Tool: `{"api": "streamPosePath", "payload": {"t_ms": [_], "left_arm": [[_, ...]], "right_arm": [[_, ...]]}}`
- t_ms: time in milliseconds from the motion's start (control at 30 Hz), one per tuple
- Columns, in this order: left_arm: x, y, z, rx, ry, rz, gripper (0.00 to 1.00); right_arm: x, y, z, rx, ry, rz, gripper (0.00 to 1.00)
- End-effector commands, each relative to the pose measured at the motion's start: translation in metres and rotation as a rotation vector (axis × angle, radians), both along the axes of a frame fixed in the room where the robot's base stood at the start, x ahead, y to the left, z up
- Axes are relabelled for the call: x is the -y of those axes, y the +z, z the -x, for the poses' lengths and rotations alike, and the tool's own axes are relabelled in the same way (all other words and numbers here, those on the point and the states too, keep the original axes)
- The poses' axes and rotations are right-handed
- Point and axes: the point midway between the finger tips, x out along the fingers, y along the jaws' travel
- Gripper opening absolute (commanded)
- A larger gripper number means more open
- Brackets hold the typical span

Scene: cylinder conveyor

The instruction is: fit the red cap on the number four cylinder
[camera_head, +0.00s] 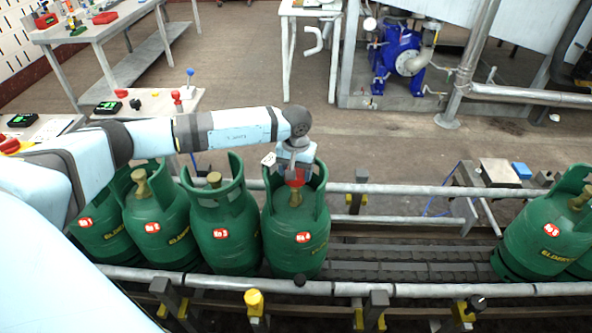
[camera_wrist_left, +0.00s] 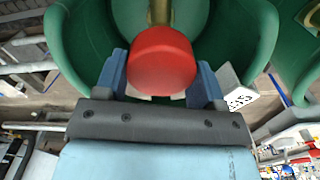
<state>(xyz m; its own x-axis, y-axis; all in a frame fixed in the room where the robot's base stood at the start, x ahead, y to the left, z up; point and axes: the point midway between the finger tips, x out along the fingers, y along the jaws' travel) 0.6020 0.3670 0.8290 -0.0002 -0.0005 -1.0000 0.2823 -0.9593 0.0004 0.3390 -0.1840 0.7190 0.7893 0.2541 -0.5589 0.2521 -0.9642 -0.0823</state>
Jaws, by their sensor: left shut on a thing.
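The number four cylinder (camera_head: 297,238) is green with a red "No 4" label and stands upright on the conveyor, the rightmost of the left row. My left gripper (camera_head: 296,170) is inside its collar from above, shut on the red cap (camera_head: 295,177). In the left wrist view the red cap (camera_wrist_left: 162,61) sits between the two blue fingers, with the brass valve (camera_wrist_left: 160,12) just beyond it. The green collar (camera_wrist_left: 258,40) surrounds them. I cannot tell whether the cap touches the valve. My right gripper is not in view.
The number three cylinder (camera_head: 224,226) stands close to the left, number two (camera_head: 156,222) beyond it. The number five cylinder (camera_head: 547,240) stands far right, with bare conveyor (camera_head: 410,258) between. Metal rails (camera_head: 420,290) run along the conveyor. A side table (camera_head: 150,103) stands behind my arm.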

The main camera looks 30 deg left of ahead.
Motion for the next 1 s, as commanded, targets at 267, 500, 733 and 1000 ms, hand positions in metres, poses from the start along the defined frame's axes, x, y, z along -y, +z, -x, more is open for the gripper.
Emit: {"api": "streamPosePath", "payload": {"t_ms": [267, 500, 733, 1000], "left_arm": [[0.000, -0.008, 0.000, 0.000, 0.000, 0.000, 0.41], [0.000, -0.015, 0.000, 0.000, 0.000, 0.000, 0.41], [0.000, -0.020, 0.000, 0.000, 0.000, 0.000, 0.41], [0.000, -0.027, 0.000, 0.000, 0.000, 0.000, 0.41]], "right_arm": [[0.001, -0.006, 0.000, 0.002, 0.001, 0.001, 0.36], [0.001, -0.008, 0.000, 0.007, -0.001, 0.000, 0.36], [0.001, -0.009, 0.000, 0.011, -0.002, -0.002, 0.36], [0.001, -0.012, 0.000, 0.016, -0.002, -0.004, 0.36]]}}
